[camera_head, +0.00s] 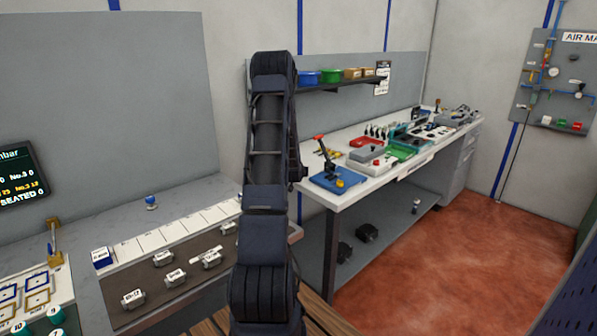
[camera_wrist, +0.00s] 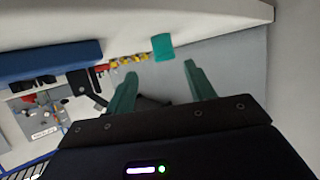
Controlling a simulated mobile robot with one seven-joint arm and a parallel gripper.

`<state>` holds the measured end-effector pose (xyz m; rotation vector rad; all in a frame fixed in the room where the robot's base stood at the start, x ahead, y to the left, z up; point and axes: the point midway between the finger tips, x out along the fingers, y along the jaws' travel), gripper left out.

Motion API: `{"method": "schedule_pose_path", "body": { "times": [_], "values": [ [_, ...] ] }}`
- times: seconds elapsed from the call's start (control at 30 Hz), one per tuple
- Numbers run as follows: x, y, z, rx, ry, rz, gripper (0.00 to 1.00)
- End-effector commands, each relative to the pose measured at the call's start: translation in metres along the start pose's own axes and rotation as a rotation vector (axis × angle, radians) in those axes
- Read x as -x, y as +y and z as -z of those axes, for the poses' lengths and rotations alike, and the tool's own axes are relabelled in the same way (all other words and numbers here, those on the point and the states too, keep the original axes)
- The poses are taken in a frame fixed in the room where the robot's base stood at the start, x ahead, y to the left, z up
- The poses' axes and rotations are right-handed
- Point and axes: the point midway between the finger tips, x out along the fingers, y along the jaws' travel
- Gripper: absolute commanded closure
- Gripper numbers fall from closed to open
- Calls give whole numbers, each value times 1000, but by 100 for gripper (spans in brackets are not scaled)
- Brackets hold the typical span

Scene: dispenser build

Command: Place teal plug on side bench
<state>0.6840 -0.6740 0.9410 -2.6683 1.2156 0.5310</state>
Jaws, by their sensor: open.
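My gripper (camera_wrist: 160,69) shows in the wrist view with its two green fingers apart and nothing between them. A small teal block (camera_wrist: 162,47) lies beyond the fingertips, against the edge of a white surface. I cannot tell whether it is the teal plug. In the head view, teal round pieces with number labels (camera_head: 54,315) stand at the lower left, partly cut off. A white-topped bench (camera_head: 345,196) stands along the back wall at right. A grey bench (camera_head: 90,222) is at left. Which is the side bench is not clear. My arm hides my gripper in the head view.
The white bench holds a blue fixture with a red lever (camera_head: 330,178), a red tray (camera_head: 366,141) and several tools. A shelf above holds bins (camera_head: 331,76). The grey bench has labelled metal parts on a dark strip (camera_head: 150,283). Red floor (camera_head: 440,250) is clear at right.

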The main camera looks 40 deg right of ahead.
Motion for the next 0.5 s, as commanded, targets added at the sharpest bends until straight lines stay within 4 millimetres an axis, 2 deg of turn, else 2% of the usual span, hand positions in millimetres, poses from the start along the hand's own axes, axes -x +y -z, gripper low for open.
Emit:
{"method": "schedule_pose_path", "body": {
  "times": [0.1,0.37,0.5],
  "values": [
    [12,0,1,0,0,1,46],
    [21,-3,2,1,-2,3,46],
    [36,-23,17,7,-21,27,46]
  ]
}}
